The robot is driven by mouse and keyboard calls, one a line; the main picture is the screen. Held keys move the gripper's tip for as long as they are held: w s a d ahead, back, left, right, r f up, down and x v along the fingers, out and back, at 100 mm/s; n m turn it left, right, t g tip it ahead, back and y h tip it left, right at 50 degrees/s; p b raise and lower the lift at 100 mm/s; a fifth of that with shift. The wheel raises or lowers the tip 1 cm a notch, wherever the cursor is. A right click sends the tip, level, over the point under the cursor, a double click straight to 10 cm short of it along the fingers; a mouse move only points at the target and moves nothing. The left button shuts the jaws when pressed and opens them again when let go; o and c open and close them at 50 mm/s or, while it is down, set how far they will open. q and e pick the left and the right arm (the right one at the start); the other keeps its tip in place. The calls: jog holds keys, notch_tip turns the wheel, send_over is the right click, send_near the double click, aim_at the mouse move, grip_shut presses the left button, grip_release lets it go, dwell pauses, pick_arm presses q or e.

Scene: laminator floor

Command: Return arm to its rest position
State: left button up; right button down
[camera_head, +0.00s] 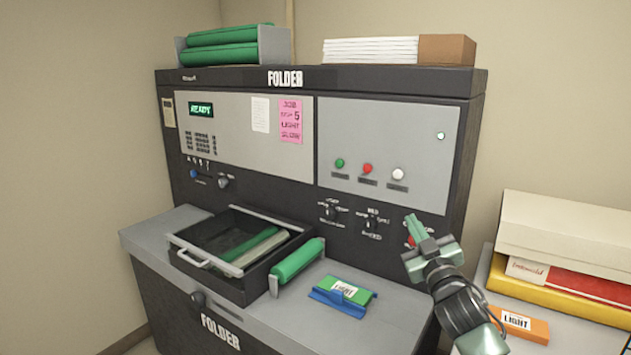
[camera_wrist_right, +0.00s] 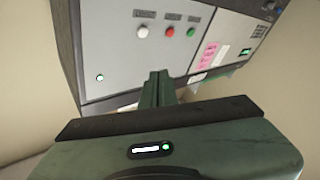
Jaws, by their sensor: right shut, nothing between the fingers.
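My right gripper (camera_head: 416,228) is shut and empty. In the head view it is raised in front of the right part of the folder machine (camera_head: 390,84), with its fingers pointing up toward the panel. A red knob or button at the panel's lower right is partly hidden behind it. In the right wrist view the closed fingers (camera_wrist_right: 158,88) point toward the grey panel (camera_wrist_right: 120,65) with its white, red and green buttons. I cannot tell how far the fingertips are from the panel. My left gripper is not in view.
An open drawer (camera_head: 183,254) holds green rollers. A green roller (camera_head: 297,261) and a blue holder (camera_head: 338,303) with a LIGHT-labelled green block lie on the ledge. At right, an orange LIGHT block (camera_head: 530,327) and stacked boxes (camera_head: 570,235) stand close to my right arm.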

jog(key=s+f+m+g+h, duration=0.15)
jog(key=s+f+g, duration=0.25)
jog(key=s+f, duration=0.6)
jog(key=s+f+m+g+h, duration=0.15)
jog(key=s+f+g, duration=0.35)
jog(key=f, duration=0.9)
jog(key=s+a+f+g, duration=0.1)
jog(key=s+f+g, duration=0.25)
jog(key=s, duration=0.75)
jog(key=s+f+m+g, duration=0.15)
jog(key=s+f, duration=0.25)
jog(key=s, duration=0.7)
jog(key=s+a+f+g, duration=0.1)
jog(key=s+f+g, duration=0.2)
jog(key=s, duration=0.8)
notch_tip(320, 180, down, 27)
jog(key=s+g+b, duration=0.1)
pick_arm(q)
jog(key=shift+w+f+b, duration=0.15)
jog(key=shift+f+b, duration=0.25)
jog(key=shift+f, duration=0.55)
pick_arm(e)
jog(key=s+d+f+g, duration=0.1)
jog(key=s+d+f, duration=0.2)
jog(key=s+f, duration=1.4)
jog(key=shift+g, duration=0.3)
